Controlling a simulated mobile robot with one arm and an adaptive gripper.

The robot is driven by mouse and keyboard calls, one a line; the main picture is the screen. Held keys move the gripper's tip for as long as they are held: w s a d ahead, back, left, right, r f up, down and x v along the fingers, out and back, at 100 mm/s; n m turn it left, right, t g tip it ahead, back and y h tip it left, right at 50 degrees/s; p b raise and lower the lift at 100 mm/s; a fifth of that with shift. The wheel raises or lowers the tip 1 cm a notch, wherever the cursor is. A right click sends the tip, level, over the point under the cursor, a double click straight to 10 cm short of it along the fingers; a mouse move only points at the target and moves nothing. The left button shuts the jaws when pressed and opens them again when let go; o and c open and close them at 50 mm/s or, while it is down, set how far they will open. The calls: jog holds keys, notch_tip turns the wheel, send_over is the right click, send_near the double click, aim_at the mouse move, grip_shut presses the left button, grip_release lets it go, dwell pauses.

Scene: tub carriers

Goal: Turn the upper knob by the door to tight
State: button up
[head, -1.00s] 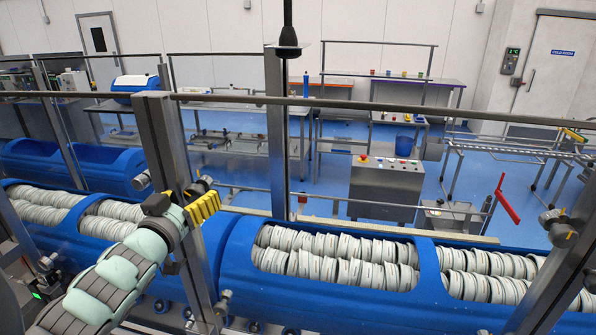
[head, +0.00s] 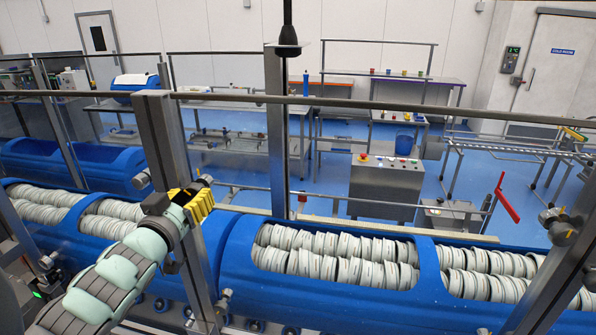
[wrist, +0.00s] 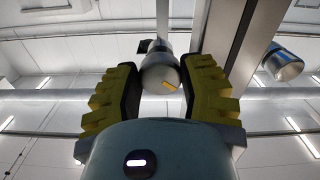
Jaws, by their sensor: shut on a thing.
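My gripper (head: 194,200) is at the metal post of the guard, in front of the blue tubs. In the wrist view its two yellow ribbed fingers stand on either side of a round grey knob (wrist: 158,72) and are shut on it. The knob's face has a short orange-yellow mark at its lower right. In the head view my gripper mostly hides this knob, and a scale for tight cannot be made out. A lower knob (head: 225,296) sits further down the same post.
Another round fitting (wrist: 284,63) shows right of the post in the wrist view. The guard post (head: 163,140) and top rail (head: 380,104) are close to my arm. Blue tubs (head: 235,270) of white discs lie behind. A red lever (head: 507,198) stands at the right.

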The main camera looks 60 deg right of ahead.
jog(key=shift+f+b, duration=0.1)
jog(key=shift+b, duration=0.3)
jog(key=m+b, duration=0.2)
jog(key=m, duration=0.3)
jog(key=shift+m, duration=0.3)
jog(key=m, duration=0.4)
jog(key=shift+w+m, duration=0.15)
jog(key=shift+m, duration=0.25)
jog(key=o, duration=1.2)
